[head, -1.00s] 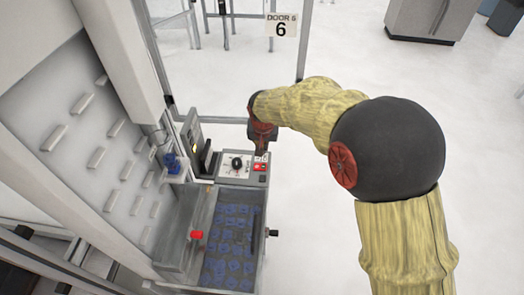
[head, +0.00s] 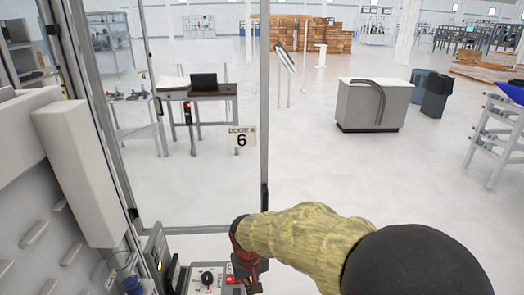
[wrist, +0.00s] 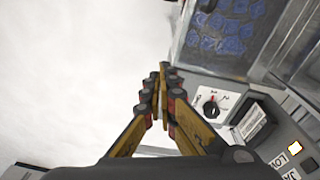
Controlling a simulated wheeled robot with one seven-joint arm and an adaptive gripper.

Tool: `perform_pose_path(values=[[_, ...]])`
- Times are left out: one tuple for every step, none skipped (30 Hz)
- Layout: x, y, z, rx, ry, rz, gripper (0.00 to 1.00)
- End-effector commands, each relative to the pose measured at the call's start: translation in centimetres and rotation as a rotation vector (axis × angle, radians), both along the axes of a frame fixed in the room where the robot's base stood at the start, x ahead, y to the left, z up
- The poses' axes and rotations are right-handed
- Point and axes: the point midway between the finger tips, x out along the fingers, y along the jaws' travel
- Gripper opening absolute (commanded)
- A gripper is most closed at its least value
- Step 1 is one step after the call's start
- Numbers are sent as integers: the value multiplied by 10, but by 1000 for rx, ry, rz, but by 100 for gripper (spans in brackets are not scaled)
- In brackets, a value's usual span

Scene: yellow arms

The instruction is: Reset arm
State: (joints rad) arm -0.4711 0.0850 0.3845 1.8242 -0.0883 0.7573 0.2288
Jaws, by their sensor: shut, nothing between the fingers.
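My yellow arm (head: 305,235) with its black joint cover reaches in from the lower right of the head view. My gripper (head: 252,287) is at the bottom edge there, beside the right end of the machine's control panel (head: 203,290). In the wrist view my gripper (wrist: 160,75) has its yellow and dark fingers together at the tips, with nothing held. The panel's black knob (wrist: 211,107) lies right of the fingers. Whether the gripper touches the panel cannot be told.
A bin with blue pieces (wrist: 215,40) adjoins the panel. A frame post (head: 264,110) and a door sign (head: 242,138) stand beyond. A desk with a laptop (head: 203,84) and a grey cabinet (head: 372,105) are farther back. Open floor (head: 400,175) lies to the right.

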Motion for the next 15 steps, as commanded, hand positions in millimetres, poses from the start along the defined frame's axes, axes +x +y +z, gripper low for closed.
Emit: perform_pose_path(values=[[-11, -14, 9, 1, 3, 1, 0], [-18, -21, 15, 2, 4, 4, 0], [-27, -31, 22, 4, 5, 7, 0], [-35, -39, 27, 5, 5, 7, 0], [-42, -47, 33, 8, 3, 9, 0], [-52, -58, 40, 11, 0, 6, 0], [-59, -66, 46, 14, -4, 6, 0], [-66, -73, 51, 16, -6, 3, 0], [-76, -83, 57, 21, -12, -3, 0], [-83, -91, 61, 25, -17, -5, 0], [-90, -98, 65, 28, -23, -11, 0], [-100, -107, 70, 33, -31, -16, 0], [-107, -114, 74, 36, -39, -22, 0], [-114, -120, 77, 40, -48, -29, 0], [-123, -128, 81, 45, -59, -39, 0]])
